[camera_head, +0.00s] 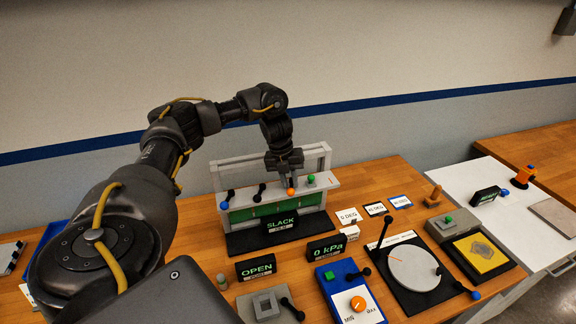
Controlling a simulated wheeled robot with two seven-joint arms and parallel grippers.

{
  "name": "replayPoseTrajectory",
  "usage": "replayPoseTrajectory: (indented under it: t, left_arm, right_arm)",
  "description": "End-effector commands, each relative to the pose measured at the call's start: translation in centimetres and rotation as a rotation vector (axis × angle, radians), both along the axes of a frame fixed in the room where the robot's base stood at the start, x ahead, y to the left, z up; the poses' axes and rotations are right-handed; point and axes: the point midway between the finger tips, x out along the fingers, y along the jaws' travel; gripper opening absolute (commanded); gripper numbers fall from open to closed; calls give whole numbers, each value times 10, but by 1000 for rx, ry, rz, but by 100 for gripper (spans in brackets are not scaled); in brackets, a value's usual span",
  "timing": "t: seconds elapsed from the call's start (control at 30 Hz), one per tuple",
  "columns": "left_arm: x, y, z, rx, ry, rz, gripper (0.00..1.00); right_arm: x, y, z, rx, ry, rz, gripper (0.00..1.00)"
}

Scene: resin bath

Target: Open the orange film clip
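A small orange ball-shaped piece (291,191) sits on the front of the grey film frame (240,186), and it seems to be the orange film clip's handle. The frame stands on a black base with a green panel and a "SLACK" sign (280,224). My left gripper (286,171) points down from above the frame, just over the orange piece. Its fingers are small and dark here, so I cannot tell whether they are open or touch the piece. My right gripper is not in view.
A blue lever (227,199), a black lever (260,191) and a green button (311,179) share the frame. In front lie an "OPEN" sign (256,268), a "0 kPa" sign (327,247), a blue control box (350,296) and a round dial plate (414,268).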

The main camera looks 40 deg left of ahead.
Motion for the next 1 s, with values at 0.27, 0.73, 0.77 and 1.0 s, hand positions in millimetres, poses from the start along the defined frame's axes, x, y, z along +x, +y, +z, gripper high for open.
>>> replayPoseTrajectory:
  t: [0.27,0.73,0.77,1.0]
  left_arm:
    - [-3,6,34,2,-6,0,20]
    - [-11,15,95,1,-5,2,20]
    - [-12,16,97,1,-4,2,20]
    - [-14,17,105,1,-3,3,20]
  right_arm:
    - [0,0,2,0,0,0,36]
    - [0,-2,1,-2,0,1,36]
    - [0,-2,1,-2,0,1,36]
    - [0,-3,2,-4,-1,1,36]
